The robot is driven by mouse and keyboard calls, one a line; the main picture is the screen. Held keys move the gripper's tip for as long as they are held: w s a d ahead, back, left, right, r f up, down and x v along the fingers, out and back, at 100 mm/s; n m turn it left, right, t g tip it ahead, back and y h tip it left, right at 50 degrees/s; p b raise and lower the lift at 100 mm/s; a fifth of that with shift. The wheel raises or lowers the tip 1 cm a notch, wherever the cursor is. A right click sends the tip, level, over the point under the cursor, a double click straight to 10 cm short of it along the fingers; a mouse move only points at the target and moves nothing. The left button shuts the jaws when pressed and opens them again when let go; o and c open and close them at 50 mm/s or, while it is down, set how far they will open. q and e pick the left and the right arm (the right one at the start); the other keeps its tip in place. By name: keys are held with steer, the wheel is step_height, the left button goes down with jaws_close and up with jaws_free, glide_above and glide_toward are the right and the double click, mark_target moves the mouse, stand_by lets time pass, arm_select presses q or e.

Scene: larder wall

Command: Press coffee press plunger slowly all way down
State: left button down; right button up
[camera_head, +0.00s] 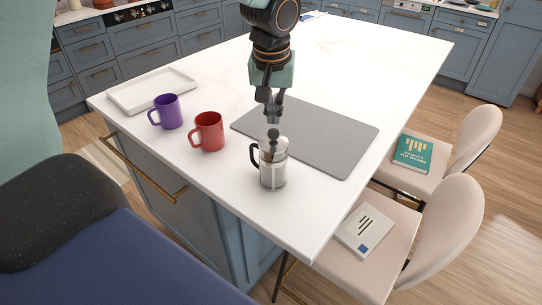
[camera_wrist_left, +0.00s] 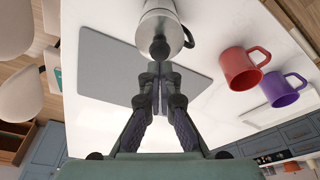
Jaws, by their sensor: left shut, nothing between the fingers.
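The coffee press (camera_head: 273,174), a clear and silver cylinder with a dark handle on its left, stands upright near the island's front edge. Its dark round plunger knob (camera_head: 273,133) shows above the lid. My left gripper (camera_head: 273,118) points down just above the knob, with its fingers together and empty. In the left wrist view the closed fingertips (camera_wrist_left: 160,72) are close to the knob (camera_wrist_left: 160,49); I cannot tell whether they touch it. The press body (camera_wrist_left: 168,20) is partly cut off there. My right gripper is not in view.
A red mug (camera_head: 208,132) and a purple mug (camera_head: 168,112) stand left of the press. A white tray (camera_head: 150,97) lies farther left. A grey mat (camera_head: 335,140) lies behind and right of the press. Two chairs holding books stand at the right side.

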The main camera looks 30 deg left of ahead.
arm_select(q)
step_height(320, 180, up, 5)
steer(key=p, duration=0.4)
stand_by(0.5)
